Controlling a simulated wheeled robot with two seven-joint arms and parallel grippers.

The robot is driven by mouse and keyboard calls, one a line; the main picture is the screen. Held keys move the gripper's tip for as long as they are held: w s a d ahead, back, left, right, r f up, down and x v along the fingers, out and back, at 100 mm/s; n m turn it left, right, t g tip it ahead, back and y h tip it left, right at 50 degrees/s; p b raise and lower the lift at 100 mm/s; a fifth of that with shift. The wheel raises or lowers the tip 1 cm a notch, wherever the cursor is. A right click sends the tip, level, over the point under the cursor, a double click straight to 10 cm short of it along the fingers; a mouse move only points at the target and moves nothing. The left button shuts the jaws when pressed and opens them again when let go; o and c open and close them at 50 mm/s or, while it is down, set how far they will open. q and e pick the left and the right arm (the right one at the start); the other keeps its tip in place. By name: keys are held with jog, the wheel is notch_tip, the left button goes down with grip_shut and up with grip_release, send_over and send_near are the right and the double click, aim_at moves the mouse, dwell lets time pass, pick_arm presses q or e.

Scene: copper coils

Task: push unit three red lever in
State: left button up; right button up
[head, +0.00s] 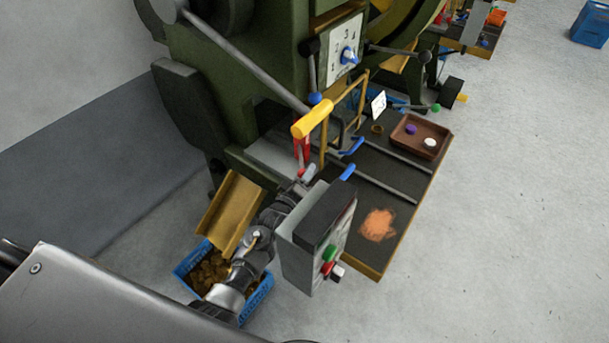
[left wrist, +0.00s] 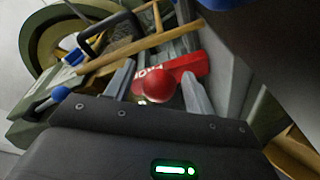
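The red lever (head: 302,150) stands on the green machine, below a yellow handle, in the head view. In the left wrist view the red lever (left wrist: 190,68) shows as a flat red bar with pale lettering and a round red knob (left wrist: 158,87) at its near end. My left gripper (head: 305,174) is at the lower end of the lever. Its two grey fingers (left wrist: 158,85) are apart, one on each side of the knob, with visible gaps. Whether a finger touches the lever cannot be told. My right gripper is not in view.
A grey control box (head: 312,240) with green and red buttons stands close right of my left wrist. The yellow handle (head: 312,118) and blue-tipped levers (head: 352,146) are near. A dark table (head: 400,190) carries a brown tray (head: 413,151). A blue crate (head: 262,292) sits below a yellow chute (head: 231,212).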

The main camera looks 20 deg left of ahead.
pick_arm(q)
jog(key=s, duration=0.5)
jog(key=s+b, duration=0.1)
jog(key=s, duration=0.1)
jog(key=shift+s+a, duration=0.25)
jog(key=shift+a, duration=0.1)
jog(key=shift+o, duration=0.3)
